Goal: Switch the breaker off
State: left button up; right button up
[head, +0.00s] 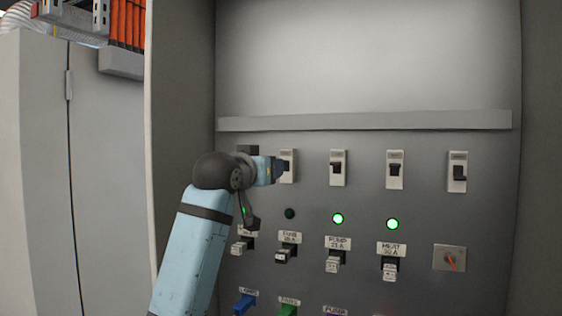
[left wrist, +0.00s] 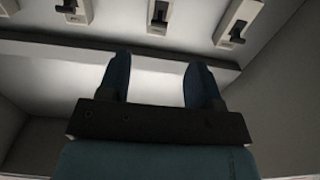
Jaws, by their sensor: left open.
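Several white breakers with dark toggles stand in a row on the grey panel (head: 420,215). From left to right in the head view I see one breaker (head: 289,178) partly behind my gripper, then a second (head: 338,182), a third (head: 395,184) and a fourth (head: 458,186). My left gripper (head: 281,168) is at the leftmost visible breaker; contact cannot be told. In the left wrist view its blue fingers (left wrist: 156,78) are spread with nothing between them, and several breakers (left wrist: 160,16) show beyond the tips. My right gripper is out of view.
Green lamps glow under two breakers (head: 338,218) (head: 392,224); the lamp (head: 290,213) left of them is dark. A ledge (head: 400,120) runs above the breakers. A cabinet side wall (head: 180,110) stands left.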

pick_arm(q)
jog(key=p+x, duration=0.3)
jog(key=x, duration=0.7)
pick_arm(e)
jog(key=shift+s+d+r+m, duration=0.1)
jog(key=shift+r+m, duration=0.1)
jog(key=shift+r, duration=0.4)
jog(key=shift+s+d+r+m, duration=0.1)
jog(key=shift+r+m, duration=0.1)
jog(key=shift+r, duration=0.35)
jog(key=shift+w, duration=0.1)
pick_arm(q)
jog(key=shift+c, duration=0.2)
